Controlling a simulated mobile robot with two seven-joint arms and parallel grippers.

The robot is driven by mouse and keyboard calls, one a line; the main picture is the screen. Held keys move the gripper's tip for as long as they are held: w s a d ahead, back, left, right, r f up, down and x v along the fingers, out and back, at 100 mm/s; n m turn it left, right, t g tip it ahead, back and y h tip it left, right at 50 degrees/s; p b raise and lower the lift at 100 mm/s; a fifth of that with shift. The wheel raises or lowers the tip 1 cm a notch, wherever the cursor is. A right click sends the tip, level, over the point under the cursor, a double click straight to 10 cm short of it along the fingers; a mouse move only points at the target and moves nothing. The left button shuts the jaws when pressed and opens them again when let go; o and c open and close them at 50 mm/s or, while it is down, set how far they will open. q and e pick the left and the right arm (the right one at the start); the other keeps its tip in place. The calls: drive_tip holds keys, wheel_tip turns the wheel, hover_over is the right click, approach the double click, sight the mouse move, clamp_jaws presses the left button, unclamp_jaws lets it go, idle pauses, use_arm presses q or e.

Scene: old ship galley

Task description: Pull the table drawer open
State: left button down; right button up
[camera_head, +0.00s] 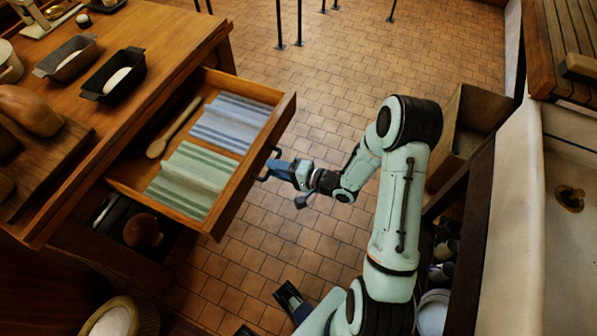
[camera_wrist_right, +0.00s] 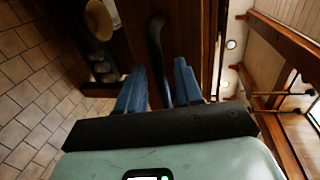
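The wooden table drawer (camera_head: 255,158) stands well out from the table (camera_head: 165,35) at the left of the head view. It holds two folded striped cloths (camera_head: 190,178) and a wooden spoon (camera_head: 172,130). My right gripper (camera_head: 275,170) is at the dark handle (camera_head: 265,176) on the drawer's front. In the wrist view the dark handle bar (camera_wrist_right: 157,50) runs between the two blue fingers (camera_wrist_right: 160,85), which sit close on either side of it. Part of my left gripper (camera_head: 288,298) shows at the bottom edge of the head view, mostly cut off.
Two loaf tins (camera_head: 112,78) and bread (camera_head: 30,108) on a board stand on the tabletop. A lower shelf with a round brown item (camera_head: 142,230) is under the drawer. Tiled floor (camera_head: 330,70) is clear in front. A sink counter (camera_head: 520,200) bounds the right.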

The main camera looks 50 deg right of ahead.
use_arm(q)
drive_tip(key=shift+s+r+p, duration=0.1)
drive_tip(key=shift+r+p, duration=0.25)
drive_tip(key=shift+p, duration=0.05)
use_arm(e)
drive_tip(key=v, duration=1.1)
drive_tip(key=shift+s, duration=0.2)
